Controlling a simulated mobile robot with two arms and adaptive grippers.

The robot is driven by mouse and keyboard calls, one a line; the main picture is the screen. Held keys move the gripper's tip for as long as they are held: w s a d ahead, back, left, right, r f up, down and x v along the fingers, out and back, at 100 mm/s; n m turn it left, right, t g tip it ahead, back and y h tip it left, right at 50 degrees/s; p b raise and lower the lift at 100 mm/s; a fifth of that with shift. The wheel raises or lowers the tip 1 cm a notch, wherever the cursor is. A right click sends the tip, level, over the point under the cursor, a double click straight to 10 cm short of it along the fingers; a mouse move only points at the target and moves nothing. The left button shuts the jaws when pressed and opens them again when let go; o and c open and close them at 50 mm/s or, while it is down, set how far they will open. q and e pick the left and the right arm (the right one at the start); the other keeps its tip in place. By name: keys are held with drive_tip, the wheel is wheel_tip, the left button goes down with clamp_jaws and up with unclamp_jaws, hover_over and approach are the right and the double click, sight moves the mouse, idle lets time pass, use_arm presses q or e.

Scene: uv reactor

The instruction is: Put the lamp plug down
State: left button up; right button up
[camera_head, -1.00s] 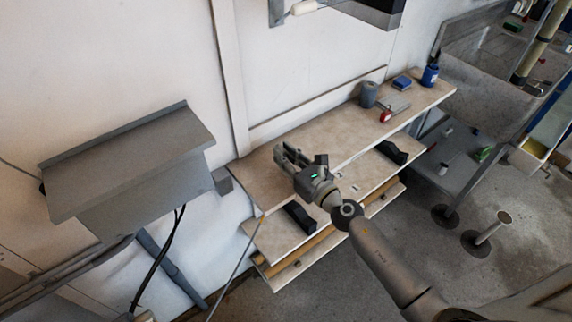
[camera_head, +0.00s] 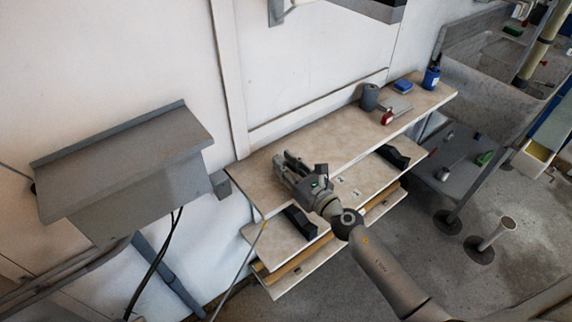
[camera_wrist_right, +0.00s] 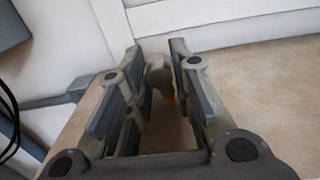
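My right gripper (camera_head: 284,163) is above the left end of the upper shelf, its fingers pointing toward the wall. In the head view the plug is too small to make out. My left gripper is not in view.
The upper shelf (camera_head: 330,133) is bare in the middle; a grey canister (camera_head: 369,96), a red-marked item (camera_head: 387,117), a blue box (camera_head: 402,87) and a blue bottle (camera_head: 431,77) stand at its right. A grey sloped box (camera_head: 125,160) is on the wall at left.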

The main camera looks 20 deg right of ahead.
drive_tip(key=shift+o, duration=1.3)
drive_tip(key=shift+r, duration=0.1)
drive_tip(key=shift+r+p, duration=0.5)
drive_tip(key=shift+p, duration=0.05)
drive_tip(key=shift+s+d+r, duration=0.1)
drive_tip(key=shift+s, duration=0.1)
drive_tip(key=b+v, duration=0.3)
drive_tip(key=v, duration=0.8)
drive_tip(key=shift+s, duration=0.3)
drive_tip(key=shift+d, duration=0.1)
